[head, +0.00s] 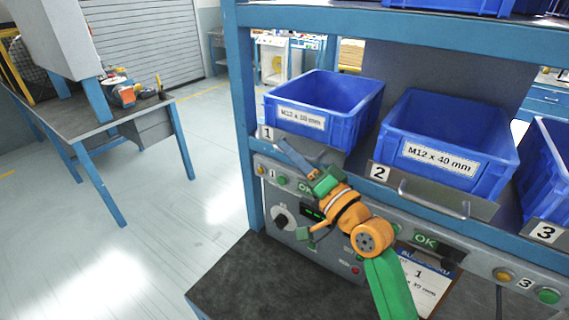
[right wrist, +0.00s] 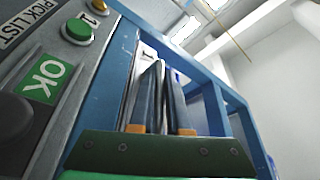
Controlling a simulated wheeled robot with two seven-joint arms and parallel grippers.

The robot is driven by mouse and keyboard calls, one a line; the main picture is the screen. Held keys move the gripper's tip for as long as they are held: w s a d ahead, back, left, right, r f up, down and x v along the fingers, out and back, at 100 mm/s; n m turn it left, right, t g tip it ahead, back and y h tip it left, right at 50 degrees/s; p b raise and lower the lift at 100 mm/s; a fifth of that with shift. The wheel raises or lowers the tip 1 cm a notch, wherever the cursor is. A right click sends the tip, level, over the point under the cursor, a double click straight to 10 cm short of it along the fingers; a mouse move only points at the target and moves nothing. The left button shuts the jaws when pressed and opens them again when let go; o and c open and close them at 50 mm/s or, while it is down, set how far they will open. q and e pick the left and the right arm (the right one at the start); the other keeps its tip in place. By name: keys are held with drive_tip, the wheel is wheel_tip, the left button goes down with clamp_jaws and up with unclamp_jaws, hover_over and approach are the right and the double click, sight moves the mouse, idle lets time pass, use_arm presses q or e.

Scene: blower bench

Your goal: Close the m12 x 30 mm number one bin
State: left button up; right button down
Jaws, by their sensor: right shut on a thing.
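The number one bin (head: 340,105) is a blue open-topped bin at the left end of the shelf, with a white label that seems to read M12 x 30 mm. Below it is a grey front plate (head: 267,133) marked 1. My right gripper (head: 285,146) reaches up from below to this plate. Its fingers are close together at the plate, apparently on the bin's handle, which they mostly hide. In the right wrist view the fingers (right wrist: 158,68) point up at the plate marked 1. My left gripper is not in view.
The M12 x 40 mm bin (head: 450,125), with its own bar handle (head: 432,200), stands to the right. Bin 3 (head: 550,155) is cut off. A blue post (head: 244,120) stands left. Below runs a panel with buttons and OK lights (head: 425,240).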

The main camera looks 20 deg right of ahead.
drive_tip(key=shift+d+r, duration=0.1)
drive_tip(key=shift+r, duration=0.3)
drive_tip(key=shift+w+d, duration=0.1)
drive_tip(key=c, duration=1)
unclamp_jaws()
drive_tip(key=shift+o, duration=0.6)
drive_tip(key=shift+d+f, duration=0.1)
drive_tip(key=shift+f, duration=0.05)
drive_tip(key=shift+f, duration=0.15)
